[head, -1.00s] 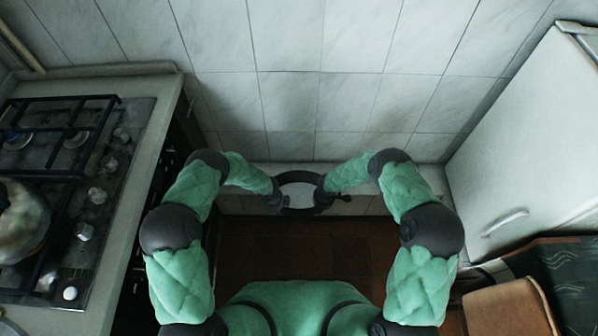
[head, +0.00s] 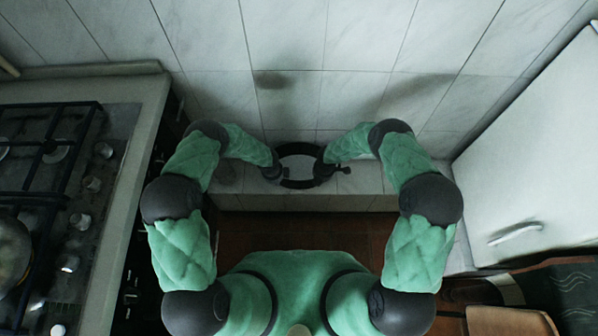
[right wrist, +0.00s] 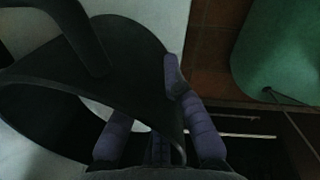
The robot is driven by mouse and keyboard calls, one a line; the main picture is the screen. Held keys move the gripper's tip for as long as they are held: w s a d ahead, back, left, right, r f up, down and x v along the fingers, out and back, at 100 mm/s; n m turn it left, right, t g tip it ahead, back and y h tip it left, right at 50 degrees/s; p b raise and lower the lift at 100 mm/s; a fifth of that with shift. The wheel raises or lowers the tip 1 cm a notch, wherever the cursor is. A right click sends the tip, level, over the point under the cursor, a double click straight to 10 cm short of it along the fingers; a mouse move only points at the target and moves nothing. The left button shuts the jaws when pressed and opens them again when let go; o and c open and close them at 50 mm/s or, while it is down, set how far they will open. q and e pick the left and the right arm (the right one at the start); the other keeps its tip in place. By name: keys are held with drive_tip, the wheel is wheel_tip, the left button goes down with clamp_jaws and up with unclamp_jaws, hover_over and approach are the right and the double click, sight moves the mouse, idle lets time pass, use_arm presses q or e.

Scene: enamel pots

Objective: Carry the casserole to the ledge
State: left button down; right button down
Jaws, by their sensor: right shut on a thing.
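The casserole (head: 300,184) is a dark, round pot with a pale inside, held between my two grippers in the head view. It overlaps the pale tiled ledge (head: 370,181) at the foot of the wall; I cannot tell whether it touches it. My right gripper (head: 326,170) is shut on its right side. In the right wrist view the purple fingers (right wrist: 150,98) straddle the dark wall of the casserole (right wrist: 125,60). My left gripper (head: 273,173) is at its left side and appears shut on it; the fingers are too small to see clearly.
A gas stove (head: 50,190) on a counter stands at the left, with a metal pot (head: 12,250) on it. A white cabinet (head: 535,150) with a handle stands at the right. The tiled wall (head: 330,60) rises behind the ledge. Brown floor tiles (head: 300,228) lie before it.

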use_arm(q)
drive_tip(key=shift+w+a+r, duration=0.1)
drive_tip(key=shift+w+r, duration=0.1)
drive_tip(key=shift+w, duration=0.1)
use_arm(e)
drive_tip(key=shift+w+d+r, duration=0.1)
drive_tip(key=shift+w+r, duration=0.15)
drive_tip(key=shift+w, duration=0.15)
use_arm(q)
drive_tip(key=shift+f, duration=0.25)
use_arm(e)
drive_tip(key=shift+f, duration=0.2)
